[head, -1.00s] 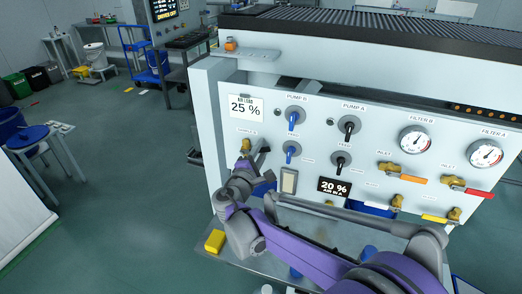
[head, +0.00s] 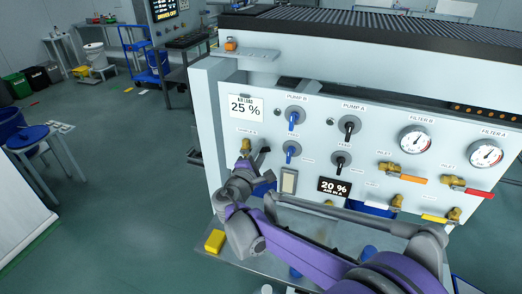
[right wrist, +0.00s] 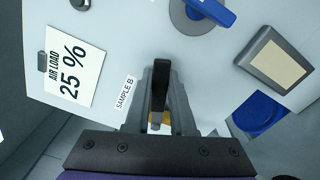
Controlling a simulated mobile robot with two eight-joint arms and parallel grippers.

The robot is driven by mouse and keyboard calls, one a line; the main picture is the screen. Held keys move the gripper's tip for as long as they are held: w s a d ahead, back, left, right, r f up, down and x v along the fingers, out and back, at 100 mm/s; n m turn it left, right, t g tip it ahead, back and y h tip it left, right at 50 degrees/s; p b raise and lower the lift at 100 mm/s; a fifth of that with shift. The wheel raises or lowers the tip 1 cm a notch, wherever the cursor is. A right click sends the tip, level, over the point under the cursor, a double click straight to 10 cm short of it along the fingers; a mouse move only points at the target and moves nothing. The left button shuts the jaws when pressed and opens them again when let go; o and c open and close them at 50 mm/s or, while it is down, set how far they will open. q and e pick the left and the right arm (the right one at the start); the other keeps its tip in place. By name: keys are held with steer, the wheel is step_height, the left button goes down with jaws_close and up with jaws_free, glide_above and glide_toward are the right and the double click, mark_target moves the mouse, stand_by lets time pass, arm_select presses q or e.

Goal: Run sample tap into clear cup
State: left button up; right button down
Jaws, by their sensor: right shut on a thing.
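The sample tap (head: 246,145) is a small brass valve low on the left of the white panel, under a label reading SAMPLE B in the right wrist view. Its black lever (right wrist: 160,82) stands between the fingers of my right gripper (right wrist: 161,105). My right gripper (head: 256,166) is shut on this lever at the panel, and its fingers and wrist hide part of the tap. A bit of brass (right wrist: 160,118) shows below the lever. I cannot make out a clear cup in either view. My left gripper is not in view.
Pump knobs (head: 294,115), gauges (head: 415,140) and inlet valves with coloured handles (head: 413,180) cover the panel to the right. A yellow block (head: 215,241) lies on the shelf below. A blue container (head: 265,188) is partly hidden behind my arm.

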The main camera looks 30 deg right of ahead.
stand_by(0.5)
steer(key=f+m, duration=0.1)
steer(key=m, duration=0.2)
steer(key=f+m, duration=0.1)
steer(key=shift+s+d+f+m, duration=0.15)
steer(key=shift+s+f+m, duration=0.05)
steer(key=shift+f+m, duration=0.2)
steer(key=c, duration=0.8)
jaws_free()
steer(key=shift+o, duration=0.2)
steer(key=shift+r, duration=0.1)
steer(key=b+v, duration=0.1)
steer(key=v, duration=1)
steer(key=shift+d, duration=0.1)
